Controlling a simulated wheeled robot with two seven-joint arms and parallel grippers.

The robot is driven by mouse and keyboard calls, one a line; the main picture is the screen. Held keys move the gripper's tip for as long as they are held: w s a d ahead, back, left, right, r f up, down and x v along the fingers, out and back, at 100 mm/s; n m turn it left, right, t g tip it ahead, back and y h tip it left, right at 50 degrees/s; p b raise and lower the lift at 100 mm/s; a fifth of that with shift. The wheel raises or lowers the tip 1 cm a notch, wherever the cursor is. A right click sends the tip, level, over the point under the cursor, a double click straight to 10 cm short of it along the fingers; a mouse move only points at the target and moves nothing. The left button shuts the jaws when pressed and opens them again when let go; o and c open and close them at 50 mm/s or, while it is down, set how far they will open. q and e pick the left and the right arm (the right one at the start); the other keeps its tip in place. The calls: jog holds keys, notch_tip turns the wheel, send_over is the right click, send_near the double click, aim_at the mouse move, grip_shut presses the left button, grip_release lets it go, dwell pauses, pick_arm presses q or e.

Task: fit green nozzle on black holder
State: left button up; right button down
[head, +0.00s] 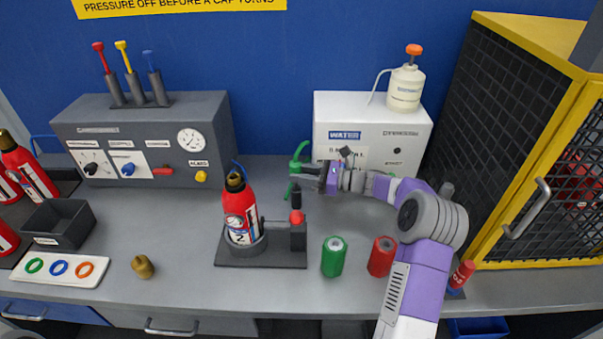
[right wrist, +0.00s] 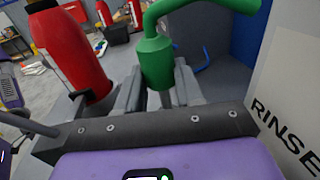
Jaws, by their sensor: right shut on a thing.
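The green nozzle (head: 297,164), with a bent spout, is in front of the white box's left edge in the head view. My right gripper (head: 312,174) is shut on it. In the right wrist view the nozzle's green body (right wrist: 157,62) stands upright between the fingers (right wrist: 160,95), with a grey stem below. A short black upright piece, seemingly the black holder (head: 296,197), shows just below the nozzle in the head view. I cannot tell whether the two touch. My left gripper is not in view.
A red extinguisher (head: 239,212) stands in a dark clamp base (head: 262,257) left of the gripper. Green (head: 334,258) and red (head: 381,256) cylinders stand in front. The white box (head: 385,125) is close behind; a yellow-framed mesh cabinet (head: 510,130) bounds the right.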

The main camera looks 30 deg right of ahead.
aim_at(298, 187)
jog(key=shift+f+b, duration=1.25)
jog(key=shift+f, duration=0.35)
jog(key=shift+f+b, duration=0.45)
jog(key=shift+f, duration=0.65)
jog(key=c, duration=0.6)
grip_release()
jog(key=shift+c, duration=0.2)
jog(key=p+v, duration=0.2)
jog(key=v, duration=0.5)
jog(key=shift+s+d, duration=0.2)
jog(key=shift+r, duration=0.1)
